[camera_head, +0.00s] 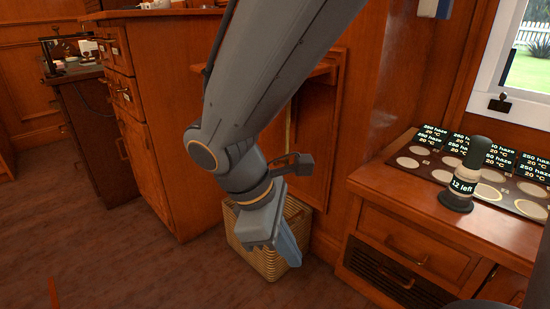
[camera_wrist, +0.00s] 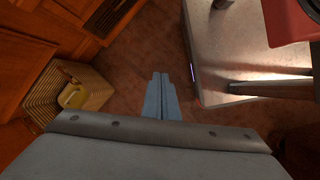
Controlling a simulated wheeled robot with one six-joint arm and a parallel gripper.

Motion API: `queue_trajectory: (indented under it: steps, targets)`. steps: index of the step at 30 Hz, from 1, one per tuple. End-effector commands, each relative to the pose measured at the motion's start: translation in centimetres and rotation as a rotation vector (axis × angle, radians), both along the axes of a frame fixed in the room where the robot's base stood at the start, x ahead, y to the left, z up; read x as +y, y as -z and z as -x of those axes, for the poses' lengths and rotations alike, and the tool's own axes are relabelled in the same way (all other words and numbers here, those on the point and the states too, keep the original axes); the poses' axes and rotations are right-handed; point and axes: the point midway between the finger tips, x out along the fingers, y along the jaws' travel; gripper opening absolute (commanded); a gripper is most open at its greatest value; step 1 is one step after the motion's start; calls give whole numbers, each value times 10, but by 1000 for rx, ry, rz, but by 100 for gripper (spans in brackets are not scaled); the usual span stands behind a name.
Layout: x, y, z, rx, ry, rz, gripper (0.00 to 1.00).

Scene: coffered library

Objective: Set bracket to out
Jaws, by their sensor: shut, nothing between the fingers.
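A wooden ledge (camera_head: 328,66) juts from the panelled wall behind my arm in the head view, with a narrow upright strip below it. My arm covers much of it, so I cannot tell whether a bracket is there or how it is set. My gripper (camera_head: 290,248) points down, low in front of the wall and well below the ledge. In the wrist view my gripper's fingers (camera_wrist: 160,82) are together and empty above the floor. No bracket can be made out in the wrist view.
A wooden cabinet (camera_head: 155,110) stands left. A drawer unit (camera_head: 400,250) at right bears a dark bottle-like object labelled "12 left" (camera_head: 463,187).

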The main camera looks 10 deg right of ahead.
Motion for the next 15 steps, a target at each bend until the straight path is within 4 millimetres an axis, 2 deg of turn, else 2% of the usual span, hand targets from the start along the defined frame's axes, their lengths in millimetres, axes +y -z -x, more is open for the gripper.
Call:
queue_trajectory:
  steps: [3,6,12,15]
  targets:
    - [-40,-3,-35,107,-246,216,0]
    - [-69,-6,-69,212,-457,394,0]
    - [-109,-11,-146,465,-855,737,0]
    - [-118,-9,-185,605,-1043,903,0]
